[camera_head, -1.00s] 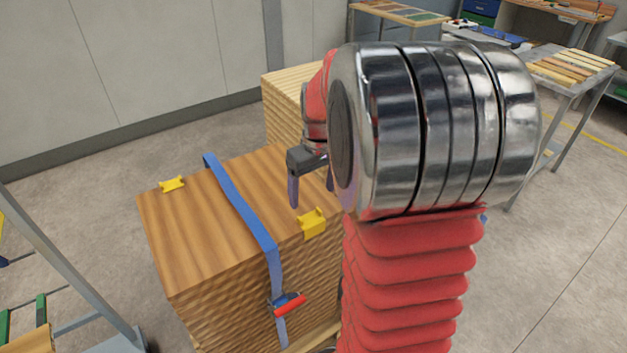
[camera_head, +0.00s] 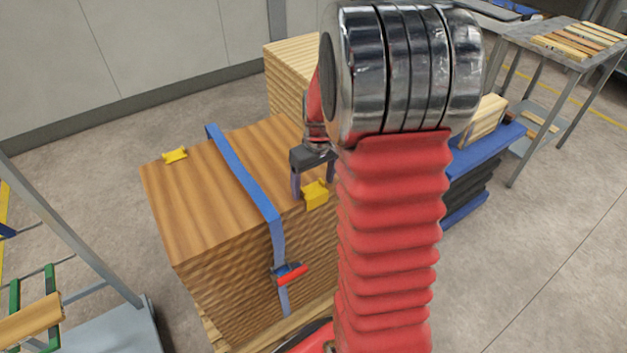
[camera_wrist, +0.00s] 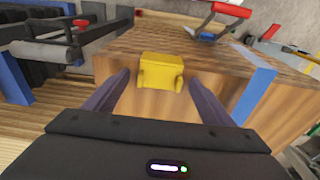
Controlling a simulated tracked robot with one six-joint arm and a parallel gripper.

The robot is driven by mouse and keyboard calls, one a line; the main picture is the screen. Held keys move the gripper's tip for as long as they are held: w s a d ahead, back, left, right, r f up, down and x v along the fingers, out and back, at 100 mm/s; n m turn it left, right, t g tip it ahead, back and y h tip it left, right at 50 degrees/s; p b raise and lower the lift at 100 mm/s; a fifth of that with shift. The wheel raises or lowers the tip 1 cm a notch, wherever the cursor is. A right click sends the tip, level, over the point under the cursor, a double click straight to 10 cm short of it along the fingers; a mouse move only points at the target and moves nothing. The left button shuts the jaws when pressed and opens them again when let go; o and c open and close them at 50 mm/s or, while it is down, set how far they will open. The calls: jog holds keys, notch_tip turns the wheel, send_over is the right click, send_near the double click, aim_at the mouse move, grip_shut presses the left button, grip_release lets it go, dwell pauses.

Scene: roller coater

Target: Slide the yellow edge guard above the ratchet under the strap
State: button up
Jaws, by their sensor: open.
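The yellow edge guard (camera_head: 316,195) sits on the near top edge of the wood stack (camera_head: 205,205), right of the blue strap (camera_head: 243,178). The ratchet (camera_head: 287,273) with a red handle hangs on the strap on the stack's front face, left of and below the guard. My gripper (camera_head: 312,190) is open at the guard. In the wrist view the guard (camera_wrist: 161,71) lies between and just beyond my two fingers (camera_wrist: 158,92), with gaps on both sides. The strap (camera_wrist: 252,92) shows to the right there, and the ratchet (camera_wrist: 208,36) beyond the edge.
A second yellow guard (camera_head: 175,155) sits on the stack's far edge, left of the strap. A second wood stack (camera_head: 290,70) stands behind. A grey metal frame (camera_head: 80,240) stands at the left. Blue and black stacked items (camera_head: 480,165) lie to the right.

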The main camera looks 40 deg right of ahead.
jog(key=shift+c, duration=0.6)
jog(key=c, duration=1.1)
jog(key=shift+o, duration=0.2)
jog(key=shift+a, duration=0.1)
